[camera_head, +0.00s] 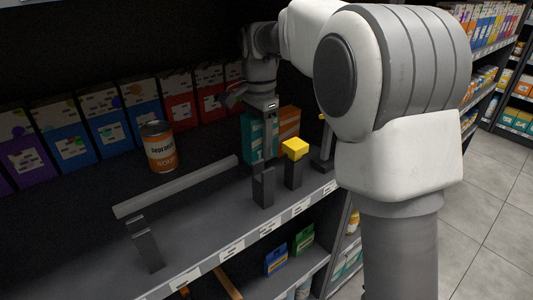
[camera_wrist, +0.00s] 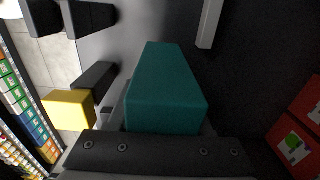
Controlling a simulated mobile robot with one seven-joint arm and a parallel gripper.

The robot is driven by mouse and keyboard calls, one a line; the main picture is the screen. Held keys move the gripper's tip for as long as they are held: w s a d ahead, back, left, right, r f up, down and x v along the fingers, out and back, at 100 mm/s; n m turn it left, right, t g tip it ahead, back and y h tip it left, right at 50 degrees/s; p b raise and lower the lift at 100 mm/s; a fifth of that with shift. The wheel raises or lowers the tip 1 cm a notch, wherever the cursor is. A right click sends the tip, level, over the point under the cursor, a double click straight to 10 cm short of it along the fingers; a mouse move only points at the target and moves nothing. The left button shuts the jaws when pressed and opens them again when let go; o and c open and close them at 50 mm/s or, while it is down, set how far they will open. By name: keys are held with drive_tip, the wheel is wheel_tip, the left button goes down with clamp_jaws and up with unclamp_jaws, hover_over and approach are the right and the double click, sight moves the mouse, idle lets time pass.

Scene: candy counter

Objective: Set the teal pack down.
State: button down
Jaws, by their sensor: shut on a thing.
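The teal pack (camera_head: 252,143) is a box in the middle of the head view, partly hidden by my gripper (camera_head: 267,138). In the wrist view the teal pack (camera_wrist: 166,95) fills the middle, reaching away from the dark gripper body at the bottom edge. My gripper is shut on it. The pack is over or on the grey shelf (camera_head: 205,245); I cannot tell whether its underside touches the shelf.
An orange pack (camera_head: 290,122) is just right of the teal pack. A yellow block (camera_head: 295,148) tops a dark post nearby. A grey bar (camera_head: 177,187), an orange-labelled can (camera_head: 160,150) and several boxes (camera_head: 62,135) are left. The front-left shelf has free room.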

drive_tip(key=shift+w+d, duration=0.3)
drive_tip(key=shift+d, duration=0.15)
drive_tip(key=shift+w+d, duration=0.3)
drive_tip(key=shift+d, duration=0.2)
drive_tip(key=shift+a+f+b, duration=0.1)
drive_tip(key=shift+f+b, duration=0.5)
drive_tip(key=shift+f, duration=1.1)
drive_tip(key=shift+f, duration=0.2)
drive_tip(key=shift+c, duration=1.6)
unclamp_jaws()
